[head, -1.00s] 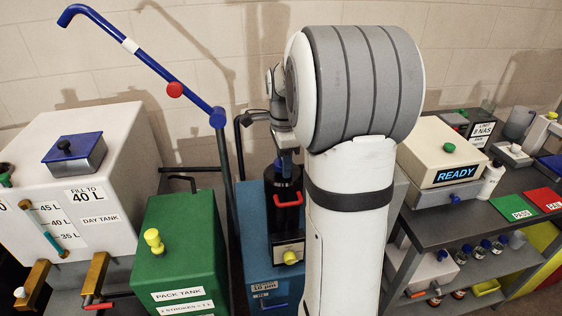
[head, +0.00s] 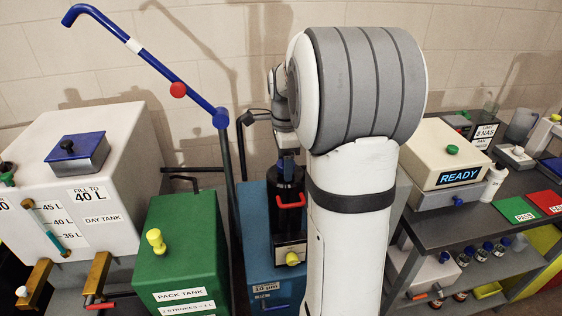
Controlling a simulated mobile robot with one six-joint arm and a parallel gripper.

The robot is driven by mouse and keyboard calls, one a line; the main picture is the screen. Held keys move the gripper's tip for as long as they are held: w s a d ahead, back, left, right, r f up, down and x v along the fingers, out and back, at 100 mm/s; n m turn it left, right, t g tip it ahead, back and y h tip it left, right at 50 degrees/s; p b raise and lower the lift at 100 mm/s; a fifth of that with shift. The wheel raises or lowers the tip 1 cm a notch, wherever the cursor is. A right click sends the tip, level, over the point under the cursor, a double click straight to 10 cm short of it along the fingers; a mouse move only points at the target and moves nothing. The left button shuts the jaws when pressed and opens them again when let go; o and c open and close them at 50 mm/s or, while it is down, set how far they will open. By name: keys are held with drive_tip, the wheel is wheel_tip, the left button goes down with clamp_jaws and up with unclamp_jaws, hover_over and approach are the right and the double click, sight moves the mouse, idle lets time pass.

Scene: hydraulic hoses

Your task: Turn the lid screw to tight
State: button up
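A black cylindrical housing (head: 287,218) with a red handle (head: 291,202) on its side stands upright on the blue unit (head: 257,235). My gripper (head: 287,156) points down at the top of this housing, beside my white and grey arm. It is small and dark here, so I cannot make out its fingers or whether they are open or shut. The lid screw cannot be made out; the top of the housing is partly covered by my gripper. I cannot tell whether the gripper touches it.
A green pack tank (head: 178,250) and white day tank (head: 115,180) stand left. A blue bent pipe (head: 150,65) rises behind them. To the right, a shelf (head: 440,232) carries a beige box reading READY (head: 447,150). My arm hides the area between.

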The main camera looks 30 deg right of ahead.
wheel_tip(320, 180, up, 8)
drive_tip(key=shift+f, duration=0.1)
idle(0.4)
idle(0.4)
